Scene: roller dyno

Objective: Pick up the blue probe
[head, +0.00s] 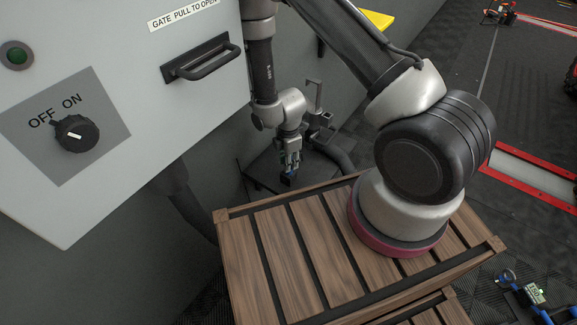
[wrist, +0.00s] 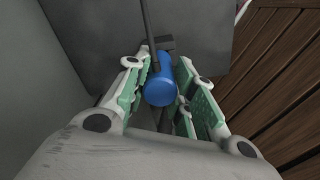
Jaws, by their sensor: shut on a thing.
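The blue probe (wrist: 160,88) sits between the two green-padded fingers of my gripper (wrist: 170,92) in the wrist view, its rounded blue end facing the camera. A thin dark rod or cable (wrist: 149,25) runs up the picture beside it, and a dark block (wrist: 165,43) shows at its far end. In the head view my gripper (head: 290,163) points down and is shut on the probe, which shows as a small dark blue piece (head: 288,179) at the fingertips. It is over a dark grey stand; whether the probe touches that stand cannot be told.
The dark stand (head: 262,172) with an upright bracket (head: 314,97) is behind the wooden slatted top (head: 285,245). A grey cabinet with an OFF/ON knob (head: 76,134) and a gate handle (head: 203,62) is close on the left. A blue caliper-like tool (head: 522,295) lies lower right.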

